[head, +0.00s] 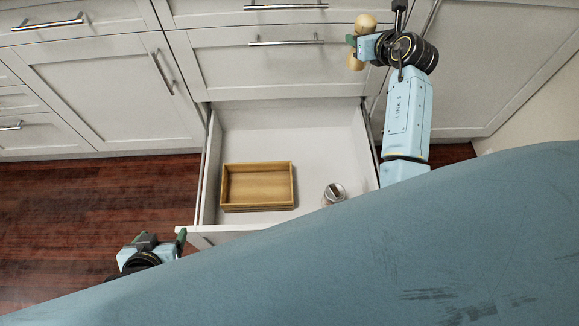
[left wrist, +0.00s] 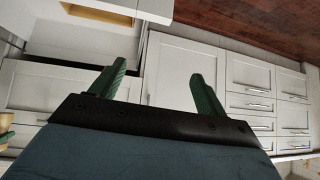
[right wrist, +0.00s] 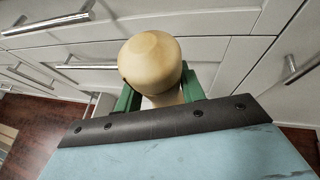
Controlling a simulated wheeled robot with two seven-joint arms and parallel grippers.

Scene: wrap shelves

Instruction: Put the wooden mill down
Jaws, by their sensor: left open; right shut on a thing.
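The wooden mill is pale and rounded, with a ball-like top (head: 365,23) showing above my right gripper (head: 355,42) in the head view. My right gripper is shut on the mill's narrow middle and holds it up in front of the cabinet fronts, right of and beyond the open drawer. In the right wrist view the mill (right wrist: 150,62) stands between the green fingers and hides part of them. My left gripper (head: 160,240) is open and empty near the drawer's front left corner; its two green fingers (left wrist: 158,85) stand apart in the left wrist view.
The open white drawer (head: 245,135) holds a wooden tray (head: 292,185) on the left and a small shaker with a metal top (head: 334,192) on the right. The drawer floor behind them is clear. Closed cabinet doors (head: 110,90) with bar handles surround it. Dark wood floor (head: 90,200) lies left.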

